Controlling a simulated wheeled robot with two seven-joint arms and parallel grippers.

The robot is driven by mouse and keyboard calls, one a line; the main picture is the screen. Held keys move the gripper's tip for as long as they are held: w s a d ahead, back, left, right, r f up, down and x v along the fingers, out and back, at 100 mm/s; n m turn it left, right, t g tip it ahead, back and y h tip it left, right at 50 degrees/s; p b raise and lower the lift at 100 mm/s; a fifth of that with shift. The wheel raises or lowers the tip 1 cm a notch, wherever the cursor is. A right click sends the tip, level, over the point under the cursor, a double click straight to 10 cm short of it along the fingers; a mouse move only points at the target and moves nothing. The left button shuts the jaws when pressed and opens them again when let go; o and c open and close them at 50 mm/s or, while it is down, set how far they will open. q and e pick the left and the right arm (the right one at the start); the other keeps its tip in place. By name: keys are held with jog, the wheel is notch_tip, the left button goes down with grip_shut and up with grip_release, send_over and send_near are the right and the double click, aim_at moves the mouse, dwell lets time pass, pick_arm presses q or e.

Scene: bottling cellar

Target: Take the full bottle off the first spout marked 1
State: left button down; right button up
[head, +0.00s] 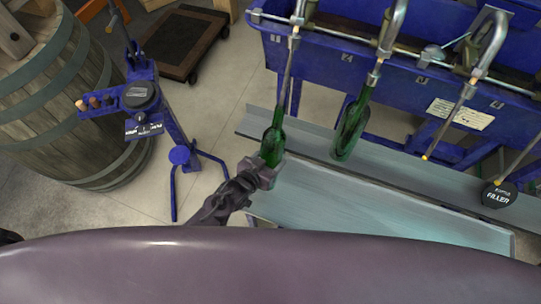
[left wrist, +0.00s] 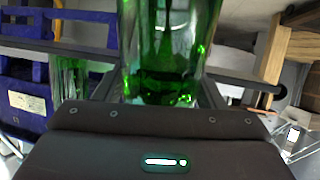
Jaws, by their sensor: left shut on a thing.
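A green glass bottle (head: 272,146) stands roughly upright under the leftmost spout (head: 289,70), and the thin spout tube runs down to its neck. I cannot tell how far the tube reaches inside. My left gripper (head: 262,172) is shut on the lower part of this bottle. The bottle fills the middle of the left wrist view (left wrist: 165,50) above the gripper body. The fill level is not clear. The spout number labels are too small to read surely. My right gripper is not in view.
A second green bottle (head: 351,128) hangs tilted on the neighbouring spout. Two more spouts to the right are empty. The blue filler (head: 400,85) stands behind a grey shelf (head: 390,205). A blue corker stand (head: 170,130) and a wooden barrel (head: 60,100) are at left.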

pick_arm(q)
jog(key=shift+s+a+f+b, duration=0.1)
jog(key=shift+s+f+b, duration=0.2)
jog(key=shift+f+b, duration=0.25)
jog(key=shift+s+a+f+b, duration=0.1)
jog(key=shift+s+f+b, duration=0.2)
jog(key=shift+f, duration=0.5)
jog(key=shift+s+a+f+b, duration=0.1)
jog(key=shift+s+f+b, duration=0.15)
jog(key=shift+f+b, duration=0.3)
jog(key=shift+s+a+r+p, duration=0.1)
jog(key=shift+s+r+p, duration=0.2)
jog(key=shift+p, duration=0.35)
jog(key=s+a+r+p, duration=0.1)
jog(key=s+a+p, duration=0.1)
jog(key=s, duration=0.4)
jog(key=shift+r+p, duration=0.25)
jog(key=shift+p, duration=0.65)
